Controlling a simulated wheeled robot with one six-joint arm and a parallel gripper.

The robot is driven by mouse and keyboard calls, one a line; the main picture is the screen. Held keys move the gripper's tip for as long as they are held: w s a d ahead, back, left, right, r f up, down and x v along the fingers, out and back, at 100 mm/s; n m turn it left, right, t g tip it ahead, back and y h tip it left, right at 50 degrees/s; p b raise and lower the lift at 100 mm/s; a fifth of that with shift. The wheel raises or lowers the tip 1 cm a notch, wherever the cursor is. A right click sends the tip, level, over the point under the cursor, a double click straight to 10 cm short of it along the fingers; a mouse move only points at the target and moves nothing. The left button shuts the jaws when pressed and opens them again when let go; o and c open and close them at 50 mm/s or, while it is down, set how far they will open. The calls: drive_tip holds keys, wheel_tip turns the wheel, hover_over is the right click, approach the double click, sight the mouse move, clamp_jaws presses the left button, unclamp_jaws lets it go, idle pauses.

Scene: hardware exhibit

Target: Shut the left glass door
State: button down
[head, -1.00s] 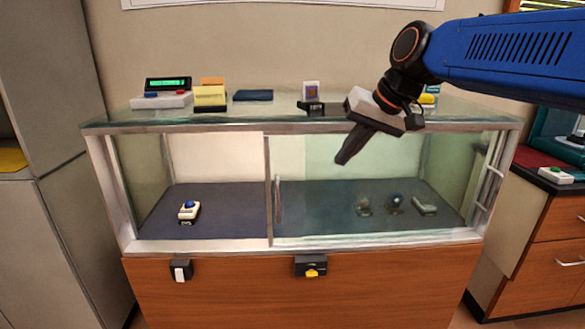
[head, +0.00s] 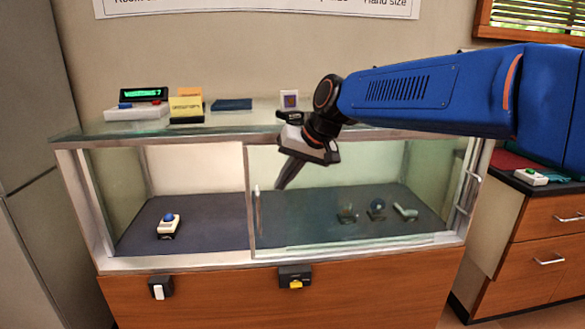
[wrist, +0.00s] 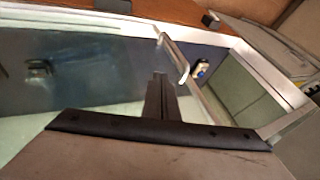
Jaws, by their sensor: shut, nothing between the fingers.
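The display case (head: 180,262) has glass across its right half, while the left half of its front looks open. A glass door edge with an upright metal handle (head: 258,208) stands near the middle; I take it to be the left glass door, slid right over the other pane. The handle also shows in the wrist view (wrist: 174,56). My gripper (head: 281,186) is shut and empty, pointing down in front of the glass, a little right of and above the handle. In the wrist view its fingertips (wrist: 159,80) appear just beside the handle; contact cannot be told.
A second metal handle (head: 468,192) is at the case's right end. Inside are a small device with a blue button (head: 168,223) at left and several small items at right. Two small boxes (head: 295,277) are fixed below the front. The glass top (head: 225,122) holds several items.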

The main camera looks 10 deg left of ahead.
sight(268, 182)
drive_tip(key=shift+s+a+f, duration=0.15)
drive_tip(key=shift+s+a, duration=0.15)
drive_tip(key=shift+a, duration=0.55)
drive_tip(key=shift+s+a+f, duration=0.1)
drive_tip(key=shift+s+a, duration=0.15)
drive_tip(key=shift+a, duration=0.6)
drive_tip(key=shift+a, duration=0.15)
